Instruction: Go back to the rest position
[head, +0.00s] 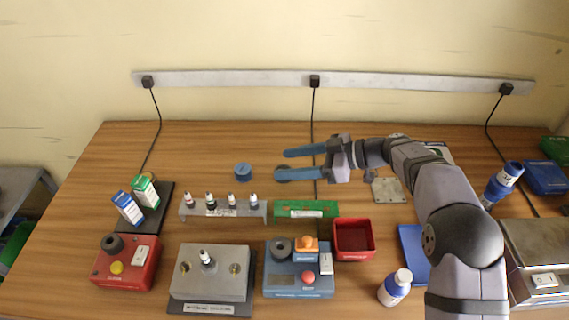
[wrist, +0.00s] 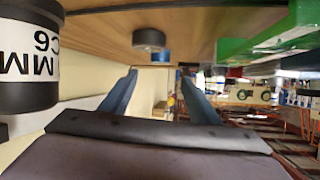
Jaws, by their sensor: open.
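My gripper (head: 281,164) is open and empty, with two blue fingers pointing left above the back middle of the wooden table (head: 340,138). In the wrist view its two fingers (wrist: 156,88) stand apart with nothing between them. A dark round puck (head: 283,174) shows partly behind the lower finger in the head view. A blue round cap (head: 242,172) lies left of the fingertips. A green rack (head: 306,209) stands below the gripper in the picture.
A red open bin (head: 353,238), a blue device with knobs (head: 298,270), a grey device (head: 211,273) and a red button box (head: 126,262) line the front. A white bottle (head: 395,288) stands beside my arm. Two small boxes (head: 136,201) stand left. The back left table is clear.

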